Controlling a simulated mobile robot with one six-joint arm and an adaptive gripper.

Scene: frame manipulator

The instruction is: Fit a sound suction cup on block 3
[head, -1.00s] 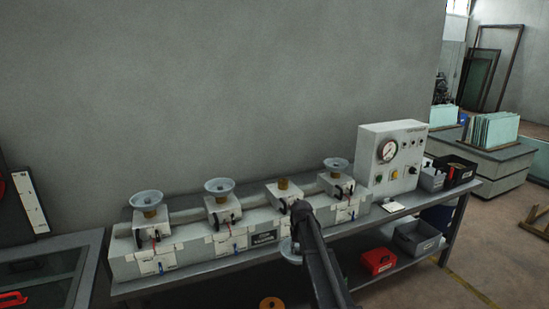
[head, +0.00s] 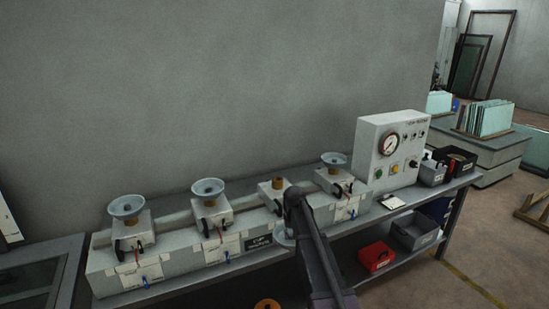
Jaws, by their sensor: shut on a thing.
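A long bench unit (head: 110,272) carries a row of white blocks. The third block from the left (head: 270,196), taken as block 3, has a bare brass fitting (head: 278,183) on top and no cup. My arm reaches up from the bottom, and my gripper (head: 289,226) is in front of this block, largely hidden by the arm. It is shut on a pale grey suction cup (head: 283,236), which shows just left of the arm, below the block's top and apart from the fitting. The other blocks carry grey cups (head: 126,206), (head: 208,188), (head: 334,159).
A tester box with a gauge (head: 372,153) stands at the bench's right end, beside dark bins (head: 455,160). A red box (head: 377,256) and a grey bin (head: 415,234) are on the lower shelf. The wall above the blocks is clear.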

